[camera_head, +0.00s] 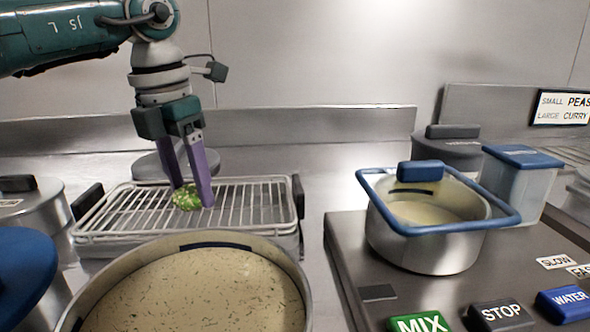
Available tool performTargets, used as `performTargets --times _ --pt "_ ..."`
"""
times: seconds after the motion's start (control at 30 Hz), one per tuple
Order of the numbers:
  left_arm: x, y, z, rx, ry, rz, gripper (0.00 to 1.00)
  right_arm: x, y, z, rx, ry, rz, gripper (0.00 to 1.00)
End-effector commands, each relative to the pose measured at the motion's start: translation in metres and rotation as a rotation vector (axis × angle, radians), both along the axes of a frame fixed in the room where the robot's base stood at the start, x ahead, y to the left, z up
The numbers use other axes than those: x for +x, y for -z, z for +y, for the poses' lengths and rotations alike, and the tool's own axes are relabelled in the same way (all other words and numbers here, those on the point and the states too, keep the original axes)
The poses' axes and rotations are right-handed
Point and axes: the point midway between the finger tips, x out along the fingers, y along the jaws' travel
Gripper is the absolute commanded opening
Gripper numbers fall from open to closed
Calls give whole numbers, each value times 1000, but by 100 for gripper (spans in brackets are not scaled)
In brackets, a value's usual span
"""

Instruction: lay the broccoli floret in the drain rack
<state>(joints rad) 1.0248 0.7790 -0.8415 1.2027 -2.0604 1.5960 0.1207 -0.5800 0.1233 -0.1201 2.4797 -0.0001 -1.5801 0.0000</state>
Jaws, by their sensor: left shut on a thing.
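The green broccoli floret (186,198) is between the purple fingers of my left gripper (193,200), which is shut on it. The gripper points down over the drain rack (258,205), a wire grid on a metal tray with dark handles. The floret is low over the left-middle part of the grid; I cannot tell whether it touches the wires. The fingers hide part of the floret. My right gripper is not in view.
A large pot of pale, speckled liquid (200,290) stands in front of the rack. A smaller blue-rimmed pot (425,245) stands right, on a panel with MIX (418,322), STOP (502,312) and WATER (568,303) buttons. A lidded pot (30,210) is left. The rack's right half is clear.

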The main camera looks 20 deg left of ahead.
Motion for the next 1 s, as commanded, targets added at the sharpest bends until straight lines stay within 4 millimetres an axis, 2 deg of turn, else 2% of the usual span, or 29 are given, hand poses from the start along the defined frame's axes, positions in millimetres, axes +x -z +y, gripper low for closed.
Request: performTargets --times 0.1,0.13,0.43,0.67,0.77,1.0 --pt "0 -1 0 0 0 0 34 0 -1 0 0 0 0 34" --pt "0 -1 0 0 0 0 67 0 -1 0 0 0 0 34" --pt "0 -1 0 0 0 0 100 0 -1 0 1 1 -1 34" --pt "0 -2 0 0 0 0 100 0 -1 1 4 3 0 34" --pt "0 -9 0 1 0 -2 100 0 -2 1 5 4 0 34" --pt "-5 -55 1 2 0 -5 100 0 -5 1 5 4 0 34"
